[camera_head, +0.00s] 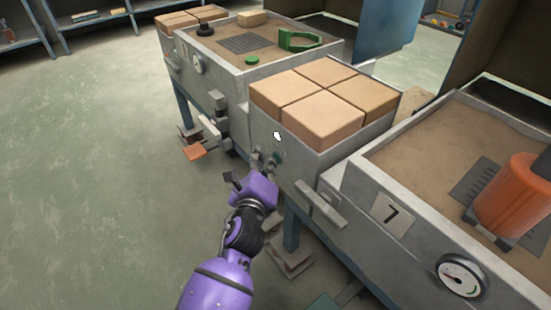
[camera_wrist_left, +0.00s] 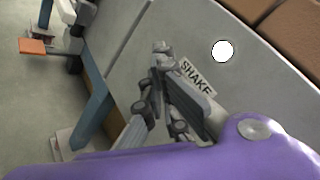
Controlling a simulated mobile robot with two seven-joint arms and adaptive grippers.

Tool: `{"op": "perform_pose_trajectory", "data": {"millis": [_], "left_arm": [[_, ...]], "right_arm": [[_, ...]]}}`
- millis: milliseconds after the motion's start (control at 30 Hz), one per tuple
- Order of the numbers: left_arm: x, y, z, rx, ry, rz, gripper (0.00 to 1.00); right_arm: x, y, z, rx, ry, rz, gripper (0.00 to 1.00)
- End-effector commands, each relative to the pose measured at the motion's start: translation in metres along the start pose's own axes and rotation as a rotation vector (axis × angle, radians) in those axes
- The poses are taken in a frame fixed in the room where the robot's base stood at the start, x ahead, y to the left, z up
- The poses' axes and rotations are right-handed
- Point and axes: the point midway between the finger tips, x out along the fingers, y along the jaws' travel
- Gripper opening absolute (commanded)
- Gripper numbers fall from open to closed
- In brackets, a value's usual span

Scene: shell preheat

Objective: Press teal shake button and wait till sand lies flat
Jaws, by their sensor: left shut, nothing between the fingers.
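My left gripper (camera_head: 263,160) is shut and empty at the front panel of the middle grey bench. A small teal spot (camera_head: 279,156), likely the shake button, shows right beside its fingertips; I cannot tell whether they touch. In the left wrist view, the closed fingers (camera_wrist_left: 162,50) point at the panel beside a SHAKE label (camera_wrist_left: 197,77); no teal shows there, so the button is probably hidden behind them. The sand in the right bed (camera_head: 425,150) looks mostly even around an orange ribbed cylinder (camera_head: 515,195). My right gripper is out of view.
A white round lamp (camera_head: 277,135) sits above the button. Brown blocks (camera_head: 325,95) top the middle bench. An orange pedal (camera_head: 195,151) juts out left. The left floor is clear.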

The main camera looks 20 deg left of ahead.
Motion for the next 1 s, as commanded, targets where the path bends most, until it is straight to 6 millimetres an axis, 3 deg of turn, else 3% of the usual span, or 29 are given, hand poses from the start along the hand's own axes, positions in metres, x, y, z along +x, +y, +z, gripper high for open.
{"op": "perform_pose_trajectory", "data": {"millis": [633, 1000], "left_arm": [[-0.012, 0.008, 0.009, 0.001, 0.000, 0.000, 0.00], [-0.037, 0.026, 0.028, 0.001, -0.001, 0.001, 0.00]], "right_arm": [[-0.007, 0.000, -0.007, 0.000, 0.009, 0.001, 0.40], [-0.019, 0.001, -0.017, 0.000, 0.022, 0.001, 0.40]]}}
